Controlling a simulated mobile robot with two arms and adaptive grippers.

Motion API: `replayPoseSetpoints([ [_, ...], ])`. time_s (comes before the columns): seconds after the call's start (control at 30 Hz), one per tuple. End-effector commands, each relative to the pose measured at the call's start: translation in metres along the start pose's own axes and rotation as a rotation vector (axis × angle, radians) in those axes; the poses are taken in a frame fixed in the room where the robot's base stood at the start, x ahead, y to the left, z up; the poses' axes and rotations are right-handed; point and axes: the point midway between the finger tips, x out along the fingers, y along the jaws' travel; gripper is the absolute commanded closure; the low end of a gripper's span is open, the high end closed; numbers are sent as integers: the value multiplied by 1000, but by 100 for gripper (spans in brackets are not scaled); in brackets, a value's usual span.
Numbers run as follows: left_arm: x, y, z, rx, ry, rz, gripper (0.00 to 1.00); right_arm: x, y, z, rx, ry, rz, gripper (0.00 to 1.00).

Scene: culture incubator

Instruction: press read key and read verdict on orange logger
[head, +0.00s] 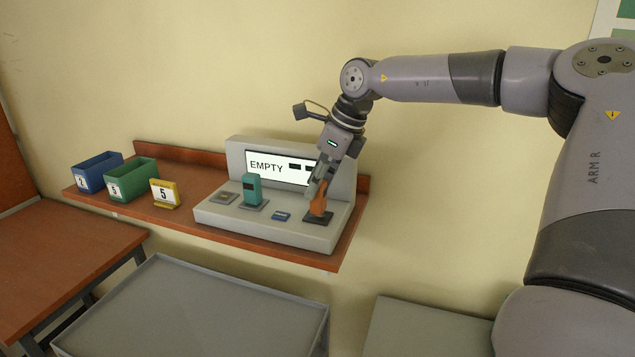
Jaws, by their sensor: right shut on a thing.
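The orange logger (319,201) is at the right end of the grey reader station (270,228), at a dark square pad (318,218). My right gripper (320,188) reaches down from above and is shut on the logger's upper part, hiding some of it. I cannot tell whether the logger rests fully on the pad. The station's screen (265,168) shows "EMPTY" and dark blocks, partly covered by my gripper. My left gripper is not in view.
A teal logger (252,189) stands upright on the station, left of the key, beside a flat metal square (224,198). A grey table (190,310) stands below.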

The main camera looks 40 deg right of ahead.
Motion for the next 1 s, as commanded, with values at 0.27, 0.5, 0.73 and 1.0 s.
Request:
replayPoseSetpoints([
  [0.27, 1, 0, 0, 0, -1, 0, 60, 0, 0, 0, 0, -1, 0, 99],
  [0.5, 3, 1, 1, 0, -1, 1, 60, 2, 0, 0, 0, -1, 0, 99],
  [0.73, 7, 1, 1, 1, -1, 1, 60, 6, 0, -2, 0, -1, 0, 99],
  [1.0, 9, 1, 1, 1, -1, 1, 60, 9, 0, -4, 0, -1, 0, 68],
])
